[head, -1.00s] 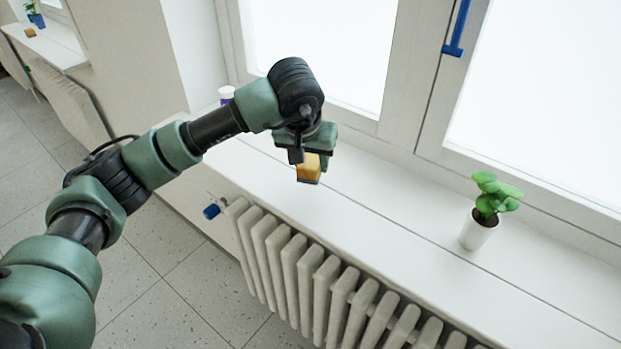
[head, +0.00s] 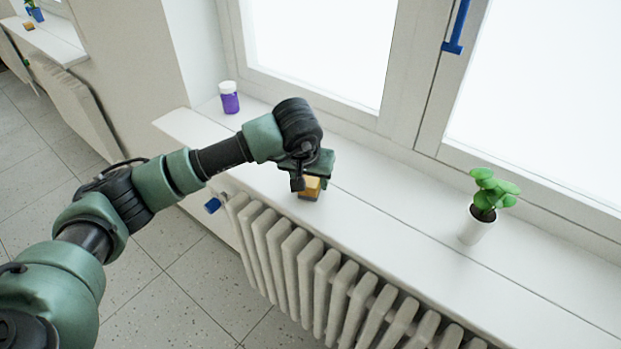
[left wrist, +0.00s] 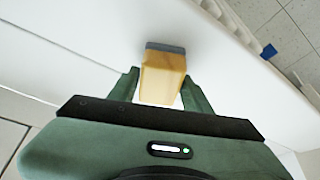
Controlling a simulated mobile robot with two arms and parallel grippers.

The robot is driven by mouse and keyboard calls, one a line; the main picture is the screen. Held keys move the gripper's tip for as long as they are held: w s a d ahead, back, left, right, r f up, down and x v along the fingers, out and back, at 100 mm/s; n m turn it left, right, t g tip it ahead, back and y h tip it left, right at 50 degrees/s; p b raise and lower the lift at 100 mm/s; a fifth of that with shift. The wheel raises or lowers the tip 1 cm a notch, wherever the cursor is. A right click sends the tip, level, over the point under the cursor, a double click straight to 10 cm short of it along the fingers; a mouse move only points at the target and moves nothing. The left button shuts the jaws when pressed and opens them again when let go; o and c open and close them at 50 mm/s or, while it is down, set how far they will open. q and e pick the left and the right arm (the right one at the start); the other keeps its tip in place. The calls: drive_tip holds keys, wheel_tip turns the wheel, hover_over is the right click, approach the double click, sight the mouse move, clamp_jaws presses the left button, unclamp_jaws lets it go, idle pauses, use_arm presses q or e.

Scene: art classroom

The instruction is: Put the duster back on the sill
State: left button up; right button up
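The duster (head: 311,188) is a small block with a yellow-tan body and a grey underside. My left gripper (head: 312,172) is above it, fingers pointing down. In the left wrist view the duster (left wrist: 163,78) sits between the two fingers (left wrist: 160,92), which lie close along its sides; the gripper appears shut on it. The duster is at or just above the front part of the white window sill (head: 400,229); I cannot tell whether its underside touches. The gripper hides its upper part in the head view. My right gripper is not in view.
A purple jar with a white lid (head: 229,98) stands at the sill's left end. A potted plant (head: 482,211) stands on the sill to the right. The sill between duster and plant is clear. A white radiator (head: 310,272) is below the front edge.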

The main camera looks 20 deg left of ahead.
use_arm(q)
drive_tip(key=shift+o, duration=0.9)
drive_tip(key=shift+r, duration=0.55)
drive_tip(key=b+v, duration=0.2)
drive_tip(key=v, duration=0.9)
drive_tip(key=shift+s, duration=0.15)
